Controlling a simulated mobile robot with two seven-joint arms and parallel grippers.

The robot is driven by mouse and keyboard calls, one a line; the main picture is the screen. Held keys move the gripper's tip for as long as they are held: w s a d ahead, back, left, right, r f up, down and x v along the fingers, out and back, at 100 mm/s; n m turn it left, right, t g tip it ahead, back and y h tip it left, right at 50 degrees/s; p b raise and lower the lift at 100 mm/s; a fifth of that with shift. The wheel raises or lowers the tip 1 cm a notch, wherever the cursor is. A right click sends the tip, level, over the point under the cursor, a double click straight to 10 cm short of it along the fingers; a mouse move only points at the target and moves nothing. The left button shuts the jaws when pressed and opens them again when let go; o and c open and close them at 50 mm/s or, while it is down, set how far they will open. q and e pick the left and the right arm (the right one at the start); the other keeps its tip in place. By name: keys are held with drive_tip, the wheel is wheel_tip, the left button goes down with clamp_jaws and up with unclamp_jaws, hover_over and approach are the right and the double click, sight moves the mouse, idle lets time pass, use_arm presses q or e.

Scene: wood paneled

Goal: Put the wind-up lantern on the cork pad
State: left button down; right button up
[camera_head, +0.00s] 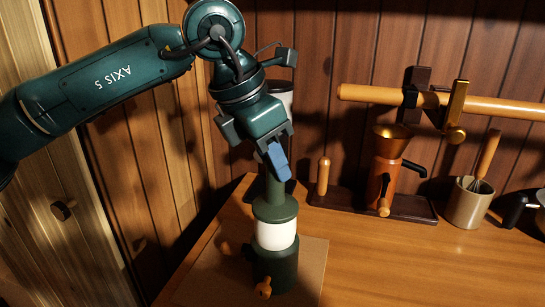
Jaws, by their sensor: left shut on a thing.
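The wind-up lantern (275,235) is a dark green cylinder with a pale white band, a narrower neck at the top and a small orange-brown knob low on its front. It looks upright. The tan square cork pad (314,264) lies near the table's left corner, and the lantern stands over it in the picture. I cannot tell whether the lantern's base touches the pad. My left gripper (274,160), with a blue fingertip, is shut on the lantern's neck from above. The gripper partly hides the top of the neck. My right gripper is out of view.
A copper device with a gold funnel (383,175) stands on a dark base to the right. Behind it runs a wooden rail (490,105). A beige cup (467,205) with a whisk stands further right. The table front right of the pad (420,270) is clear.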

use_arm(q)
drive_tip(key=c, duration=1.2)
unclamp_jaws()
drive_tip(key=shift+f, duration=0.1)
drive_tip(key=shift+o, duration=0.2)
drive_tip(key=shift+r, duration=0.4)
drive_tip(key=v, duration=1.1)
drive_tip(key=shift+a+r, duration=0.2)
drive_tip(key=shift+r, duration=0.05)
drive_tip(key=shift+s, duration=0.1)
